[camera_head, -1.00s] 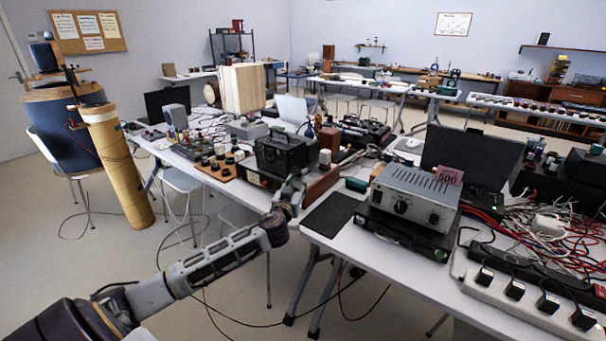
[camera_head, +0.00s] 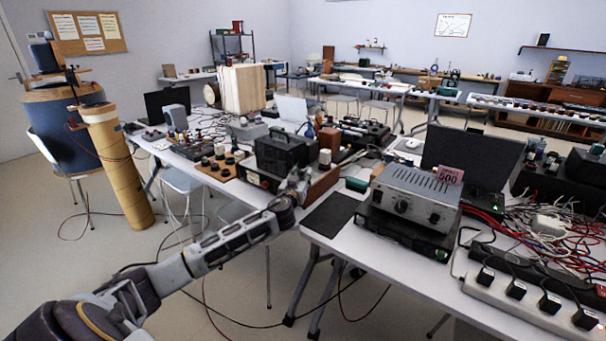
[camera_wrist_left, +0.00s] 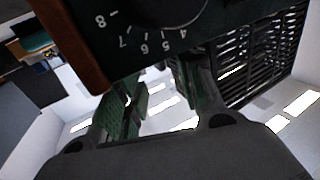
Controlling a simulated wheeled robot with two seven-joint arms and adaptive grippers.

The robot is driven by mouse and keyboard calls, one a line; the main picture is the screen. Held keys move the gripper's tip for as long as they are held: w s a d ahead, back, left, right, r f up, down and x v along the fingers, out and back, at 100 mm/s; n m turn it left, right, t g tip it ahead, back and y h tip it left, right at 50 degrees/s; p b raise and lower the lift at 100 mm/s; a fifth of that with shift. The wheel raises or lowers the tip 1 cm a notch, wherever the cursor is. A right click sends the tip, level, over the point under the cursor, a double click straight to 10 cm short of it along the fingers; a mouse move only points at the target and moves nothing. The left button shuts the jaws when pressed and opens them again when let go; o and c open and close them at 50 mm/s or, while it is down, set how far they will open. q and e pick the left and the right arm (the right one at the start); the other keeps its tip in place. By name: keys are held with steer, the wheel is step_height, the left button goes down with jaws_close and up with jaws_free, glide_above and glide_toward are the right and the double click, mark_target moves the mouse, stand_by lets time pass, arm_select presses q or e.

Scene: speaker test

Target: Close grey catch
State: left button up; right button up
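I cannot make out the grey catch in either view. A black device (camera_head: 286,154) with a top handle stands on the left table in the head view. In the left wrist view, a dark panel with a numbered dial (camera_wrist_left: 160,14) fills the top, with a brown wooden edge (camera_wrist_left: 75,45) on its left. My left gripper (camera_head: 298,184) is at the table's near edge, in front of the black device and beside a brown wooden panel (camera_head: 322,184). In the wrist view its two fingers (camera_wrist_left: 157,97) are apart, below the dial panel, with nothing visible held. My right gripper is not in view.
A grey metal unit (camera_head: 414,193) sits on a black unit on the right table, near a dark mat (camera_head: 330,214). A white power strip (camera_head: 525,302) and tangled cables (camera_head: 545,240) lie farther right. A tan cylinder (camera_head: 120,170) stands left. Open floor shows below the left table.

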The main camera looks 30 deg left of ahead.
arm_select(q)
steer(key=shift+x, duration=1.25)
